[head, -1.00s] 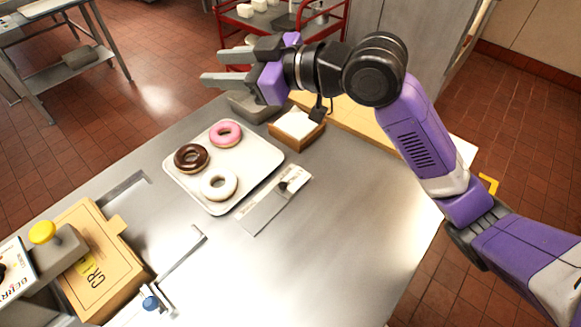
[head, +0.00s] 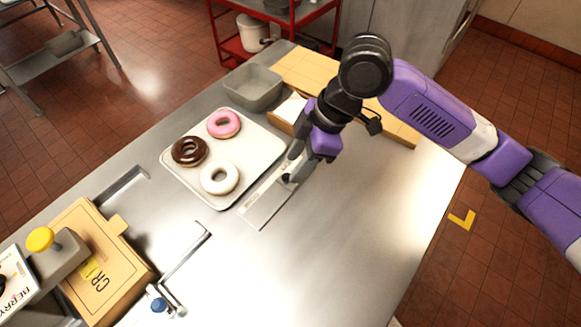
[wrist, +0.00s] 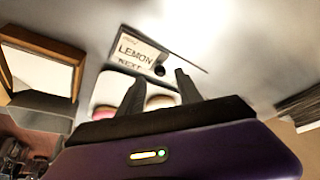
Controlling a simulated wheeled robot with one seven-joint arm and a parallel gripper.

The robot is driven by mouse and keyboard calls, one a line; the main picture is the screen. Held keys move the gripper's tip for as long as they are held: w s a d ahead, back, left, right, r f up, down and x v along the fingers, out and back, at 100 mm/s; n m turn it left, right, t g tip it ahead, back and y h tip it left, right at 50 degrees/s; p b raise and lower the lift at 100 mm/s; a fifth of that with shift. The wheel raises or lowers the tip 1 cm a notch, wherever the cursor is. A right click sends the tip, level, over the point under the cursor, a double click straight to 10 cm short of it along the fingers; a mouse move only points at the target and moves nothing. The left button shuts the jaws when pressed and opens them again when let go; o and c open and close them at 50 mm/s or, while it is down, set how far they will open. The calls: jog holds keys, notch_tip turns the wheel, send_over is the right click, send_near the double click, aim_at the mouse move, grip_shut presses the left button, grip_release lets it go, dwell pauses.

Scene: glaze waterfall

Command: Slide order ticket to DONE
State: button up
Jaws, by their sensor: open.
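The order ticket (wrist: 138,44) is a white card reading LEMON, and it shows in the wrist view just beyond my fingertips. A word like NEXT is printed below it, and a small black knob (wrist: 159,70) sits at its lower right. In the head view the flat pale ticket strip (head: 264,206) lies on the steel counter along the right side of the donut tray. Its upper end is partly hidden by my gripper (head: 293,167). My gripper is open and empty, pointing down at that end, with the knob between or just beyond the fingertips. I cannot read a DONE mark.
A white tray (head: 228,202) holds a pink, a chocolate and a white donut beside the strip. A grey bin (head: 254,86) and a wooden box (head: 283,122) stand behind. A cardboard box (head: 75,245) is at left. The counter right of the strip (head: 330,235) is clear.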

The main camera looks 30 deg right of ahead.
aim_at(288, 175)
jog(key=shift+x, duration=1.85)
grip_shut()
